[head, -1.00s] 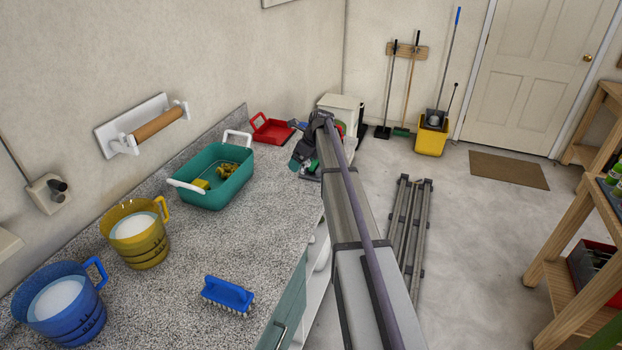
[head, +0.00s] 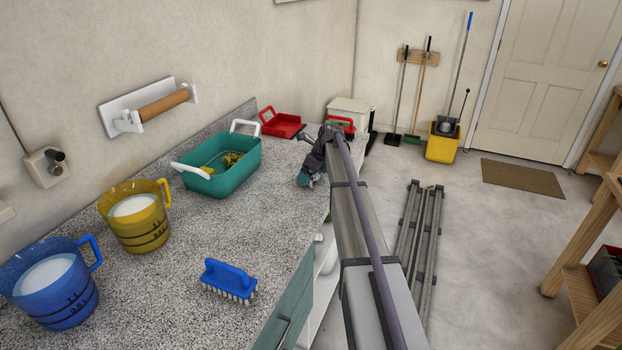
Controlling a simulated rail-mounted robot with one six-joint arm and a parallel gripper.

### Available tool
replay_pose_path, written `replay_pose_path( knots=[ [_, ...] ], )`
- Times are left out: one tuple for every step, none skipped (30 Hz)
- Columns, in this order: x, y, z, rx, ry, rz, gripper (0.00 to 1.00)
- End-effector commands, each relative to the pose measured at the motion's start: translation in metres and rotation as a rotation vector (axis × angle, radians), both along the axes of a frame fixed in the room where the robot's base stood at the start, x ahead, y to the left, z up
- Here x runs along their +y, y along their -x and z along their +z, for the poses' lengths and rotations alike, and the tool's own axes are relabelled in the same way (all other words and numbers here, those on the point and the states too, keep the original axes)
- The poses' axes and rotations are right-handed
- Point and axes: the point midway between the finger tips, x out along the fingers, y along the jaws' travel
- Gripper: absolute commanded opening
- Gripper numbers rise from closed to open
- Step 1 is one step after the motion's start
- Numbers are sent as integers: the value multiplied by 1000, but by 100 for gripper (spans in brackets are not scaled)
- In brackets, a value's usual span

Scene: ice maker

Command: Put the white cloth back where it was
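I cannot make out a white cloth in the head view.
A blue brush (head: 228,277), a yellow jug (head: 137,216) and a blue jug (head: 50,285) stand on the near counter. A red dustpan-like tray (head: 281,125) lies behind the teal tub. A white box (head: 350,112) stands at the back. The floor at right holds rails (head: 420,240).

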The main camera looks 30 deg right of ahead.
Motion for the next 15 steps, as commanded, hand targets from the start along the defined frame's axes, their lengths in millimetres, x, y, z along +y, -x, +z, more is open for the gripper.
replay_pose_path(
  knots=[
    [0, 0, 0, 0, 0, 0, 71],
    [0, 0, -1, 0, 0, 0, 71],
    [0, 0, -3, 0, 0, 0, 71],
    [0, 0, -4, 0, 0, 0, 71],
    [0, 0, -3, 0, 0, 0, 92],
    [0, 0, -2, 0, 0, 0, 95],
    [0, 0, -2, 0, 0, 0, 98],
    [0, 0, -2, 0, 0, 0, 100],
    [0, 0, -2, 0, 0, 0, 100],
    [0, 0, -2, 0, 0, 0, 100],
    [0, 0, -2, 0, 0, 0, 100],
    [0, 0, -2, 0, 0, 0, 100],
    [0, 0, -2, 0, 0, 0, 100],
    [0, 0, -2, 0, 0, 0, 100],
    [0, 0, 0, 0, 0, 0, 100]
  ],
)
